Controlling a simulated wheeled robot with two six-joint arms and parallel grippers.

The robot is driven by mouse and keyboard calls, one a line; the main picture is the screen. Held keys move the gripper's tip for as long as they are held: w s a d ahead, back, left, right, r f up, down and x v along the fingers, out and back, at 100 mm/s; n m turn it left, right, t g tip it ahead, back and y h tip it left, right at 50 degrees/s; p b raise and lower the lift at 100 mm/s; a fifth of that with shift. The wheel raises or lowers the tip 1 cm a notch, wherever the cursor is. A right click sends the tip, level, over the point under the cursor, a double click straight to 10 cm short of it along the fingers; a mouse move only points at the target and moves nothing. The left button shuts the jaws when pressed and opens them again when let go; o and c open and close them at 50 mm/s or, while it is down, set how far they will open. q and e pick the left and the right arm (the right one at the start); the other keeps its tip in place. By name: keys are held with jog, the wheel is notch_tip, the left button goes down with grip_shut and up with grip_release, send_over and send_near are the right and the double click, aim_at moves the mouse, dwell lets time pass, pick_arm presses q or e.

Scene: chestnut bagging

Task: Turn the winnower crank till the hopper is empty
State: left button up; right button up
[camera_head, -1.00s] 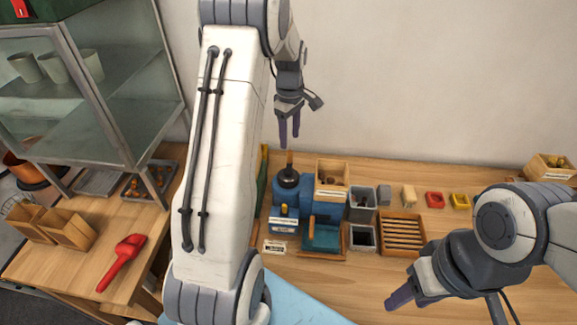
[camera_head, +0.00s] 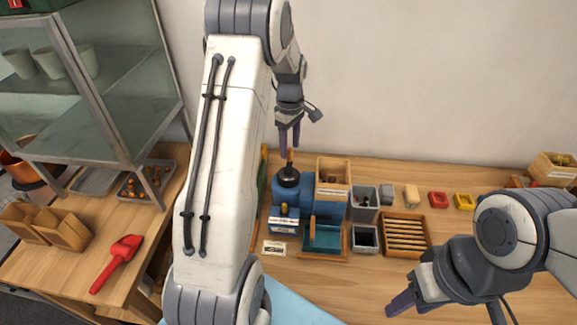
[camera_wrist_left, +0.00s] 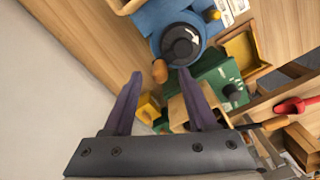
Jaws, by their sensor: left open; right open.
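The blue winnower (camera_head: 329,212) stands on the bench, with a wooden hopper (camera_head: 334,192) on top. Some brown contents show in the hopper, but their amount is unclear. The winnower's black crank hub (camera_head: 288,176) carries an upright wooden handle (camera_head: 290,158). My left gripper (camera_head: 289,151) is open, with its fingertips at about the handle's top. In the left wrist view, the handle (camera_wrist_left: 160,71) shows between and just beyond the open fingertips (camera_wrist_left: 160,75); contact cannot be told. My right gripper (camera_head: 393,307) is open and empty, low at the right, away from the winnower.
A teal tray (camera_head: 327,240) lies before the winnower. Grey bins (camera_head: 364,240) and a slatted wooden tray (camera_head: 403,234) stand to its right. A green machine (camera_wrist_left: 215,78) stands close beside the crank. A red scoop (camera_head: 117,263) lies on the left table.

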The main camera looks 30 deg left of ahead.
aim_at(290, 160)
pick_arm(q)
jog(key=shift+f, duration=0.55)
jog(key=shift+f, duration=0.1)
jog(key=shift+f+b, duration=0.65)
jog(key=shift+f, duration=0.2)
